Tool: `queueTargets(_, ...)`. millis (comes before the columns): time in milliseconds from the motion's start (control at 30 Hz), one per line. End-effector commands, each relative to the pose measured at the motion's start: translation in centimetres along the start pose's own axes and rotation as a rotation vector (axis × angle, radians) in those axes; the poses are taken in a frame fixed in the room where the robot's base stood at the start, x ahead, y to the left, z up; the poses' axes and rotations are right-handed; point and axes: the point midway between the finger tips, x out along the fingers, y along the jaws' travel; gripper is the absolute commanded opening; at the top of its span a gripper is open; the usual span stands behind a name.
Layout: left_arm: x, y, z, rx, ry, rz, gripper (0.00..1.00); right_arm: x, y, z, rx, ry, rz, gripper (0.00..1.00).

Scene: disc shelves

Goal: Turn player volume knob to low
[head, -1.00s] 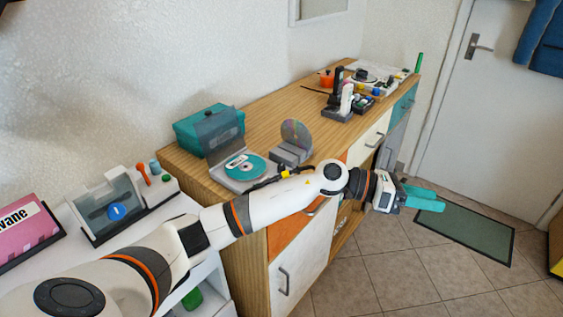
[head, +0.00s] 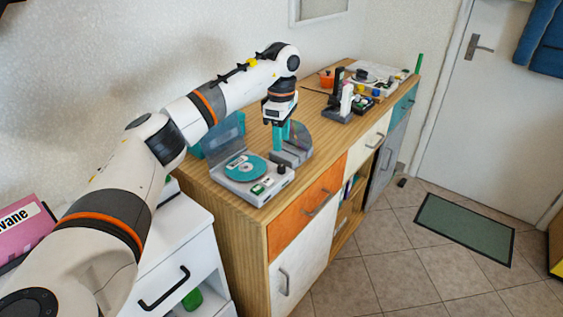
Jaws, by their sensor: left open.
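The disc player (head: 232,183) is a light grey box near the front left of the wooden cabinet top. Its lid (head: 226,131) stands raised, and a teal disc (head: 246,167) lies in it. A small knob (head: 282,169) shows at the player's right corner; its setting is too small to read. My left gripper (head: 281,138) has teal fingers pointing down, above and behind the knob and apart from it. It is open and empty. My right gripper is not in view.
A grey disc stand (head: 294,155) is just behind and right of the player, close to my left fingers. A teal box (head: 196,150) is partly hidden behind the lid. Farther back are a stapler-like grey device (head: 335,112) and a turntable (head: 375,76).

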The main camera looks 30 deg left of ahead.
Motion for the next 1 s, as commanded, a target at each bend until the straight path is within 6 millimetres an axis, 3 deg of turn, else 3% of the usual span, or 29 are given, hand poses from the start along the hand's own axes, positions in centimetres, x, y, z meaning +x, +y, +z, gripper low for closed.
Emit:
queueTargets(200, 4.6, 0.1, 0.0, 0.000, 0.000, 0.004, 0.43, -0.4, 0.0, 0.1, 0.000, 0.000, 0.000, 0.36)
queueTargets(400, 7.4, 0.1, -0.1, 0.000, 0.001, 0.002, 0.43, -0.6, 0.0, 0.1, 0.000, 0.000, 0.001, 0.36)
queueTargets(833, 8.5, 0.0, -0.1, 0.001, 0.002, 0.000, 0.43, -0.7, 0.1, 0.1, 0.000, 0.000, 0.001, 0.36)
queueTargets(1000, 8.5, 0.0, -0.1, 0.001, 0.002, -0.001, 0.17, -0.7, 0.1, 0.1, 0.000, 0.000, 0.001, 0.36)
